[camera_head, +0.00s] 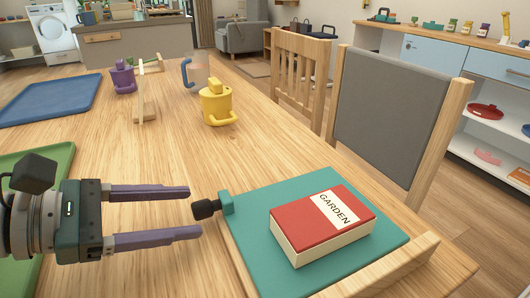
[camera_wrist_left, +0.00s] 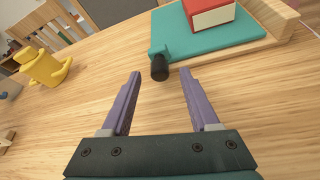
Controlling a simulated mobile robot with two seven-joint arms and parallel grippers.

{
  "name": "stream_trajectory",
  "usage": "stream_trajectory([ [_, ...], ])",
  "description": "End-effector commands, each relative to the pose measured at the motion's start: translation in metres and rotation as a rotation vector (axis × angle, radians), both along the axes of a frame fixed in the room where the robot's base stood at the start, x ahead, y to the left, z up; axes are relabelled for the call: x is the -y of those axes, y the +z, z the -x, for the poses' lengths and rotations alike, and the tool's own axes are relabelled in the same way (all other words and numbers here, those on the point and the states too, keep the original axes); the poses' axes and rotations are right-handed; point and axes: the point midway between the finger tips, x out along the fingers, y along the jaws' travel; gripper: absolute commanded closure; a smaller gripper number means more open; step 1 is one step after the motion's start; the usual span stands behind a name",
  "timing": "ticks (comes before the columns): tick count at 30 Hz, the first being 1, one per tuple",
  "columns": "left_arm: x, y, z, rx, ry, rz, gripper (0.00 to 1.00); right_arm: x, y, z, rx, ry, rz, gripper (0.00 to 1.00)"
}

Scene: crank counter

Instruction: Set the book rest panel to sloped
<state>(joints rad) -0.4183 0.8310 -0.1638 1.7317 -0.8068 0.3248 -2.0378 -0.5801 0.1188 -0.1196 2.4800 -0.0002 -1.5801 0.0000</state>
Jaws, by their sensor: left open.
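The book rest panel (camera_head: 255,243) is a teal board that lies about flat on its wooden frame on the table, with a wooden ledge (camera_head: 390,268) along its near right edge. A red book marked GARDEN (camera_head: 322,222) lies on the panel. A black knob (camera_head: 205,208) on a teal bracket sticks out from the panel's left side. My left gripper (camera_head: 195,212) is open and empty, its purple fingers pointing at the knob. In the left wrist view the knob (camera_wrist_left: 159,68) is beyond the fingertips, apart from them. My right gripper is not in view.
A blue tray (camera_head: 50,100) and a green tray (camera_head: 40,165) lie at the left. Chairs line the right edge. The table's middle is clear.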

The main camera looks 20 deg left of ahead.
Motion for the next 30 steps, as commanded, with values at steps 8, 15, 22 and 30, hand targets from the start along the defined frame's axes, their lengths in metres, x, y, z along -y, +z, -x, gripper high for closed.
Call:
stream_trajectory([
  [8,0.0074,-0.0049,-0.0107,0.0,0.0,0.0,0.39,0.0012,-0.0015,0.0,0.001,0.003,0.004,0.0],
  [15,0.0076,-0.0049,-0.0107,-0.001,0.0,0.001,0.41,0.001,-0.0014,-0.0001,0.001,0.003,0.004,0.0],
  [22,0.0075,-0.0048,-0.0106,-0.001,0.0,0.001,0.67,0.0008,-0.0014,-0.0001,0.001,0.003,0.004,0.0],
  [30,0.0076,-0.0047,-0.0105,-0.001,0.0,0.001,0.97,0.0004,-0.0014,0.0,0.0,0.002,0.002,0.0],
])
